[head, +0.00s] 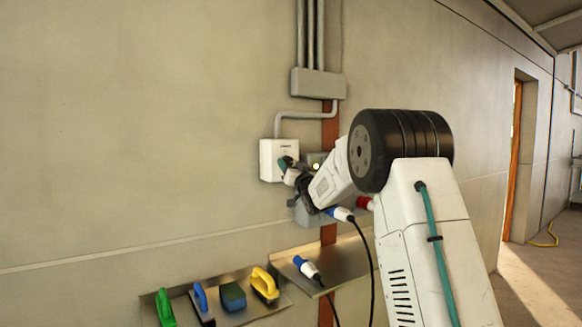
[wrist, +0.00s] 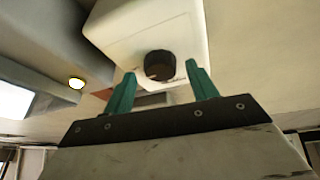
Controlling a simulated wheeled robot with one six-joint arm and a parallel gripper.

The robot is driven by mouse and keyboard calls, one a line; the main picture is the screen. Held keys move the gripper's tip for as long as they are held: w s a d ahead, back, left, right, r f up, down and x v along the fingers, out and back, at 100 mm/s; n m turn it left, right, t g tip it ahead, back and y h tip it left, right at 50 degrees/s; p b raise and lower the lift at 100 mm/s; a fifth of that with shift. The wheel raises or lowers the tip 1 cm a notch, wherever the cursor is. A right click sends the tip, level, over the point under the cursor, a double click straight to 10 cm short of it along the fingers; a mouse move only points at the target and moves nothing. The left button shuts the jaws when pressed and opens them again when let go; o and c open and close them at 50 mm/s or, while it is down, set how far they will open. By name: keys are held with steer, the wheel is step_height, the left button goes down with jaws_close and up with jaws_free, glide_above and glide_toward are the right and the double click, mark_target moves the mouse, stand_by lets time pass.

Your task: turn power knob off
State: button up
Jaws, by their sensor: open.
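The power knob (wrist: 159,65) is a round black dial on the face of a white box (wrist: 115,25). The same white box (head: 271,152) is mounted on the wall in the head view, where my arm hides the knob. My gripper (wrist: 158,78) has two green fingers, which stand apart on either side of the knob with a gap on each side. It also shows in the head view (head: 285,164), close to the front of the white box. Nothing is held between the fingers. A small reddish mark shows on the knob's lower part; its exact setting is too small to read.
A grey unit with a lit yellow-white lamp (wrist: 76,84) is beside the white box. Below are a metal shelf (head: 335,258) with a blue-and-white plug (head: 307,267) and a tray of brushes and sponges (head: 230,297). A black cable hangs by my arm. Conduits run above.

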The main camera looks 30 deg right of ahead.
steer(key=shift+w, duration=0.15)
steer(key=c, duration=1)
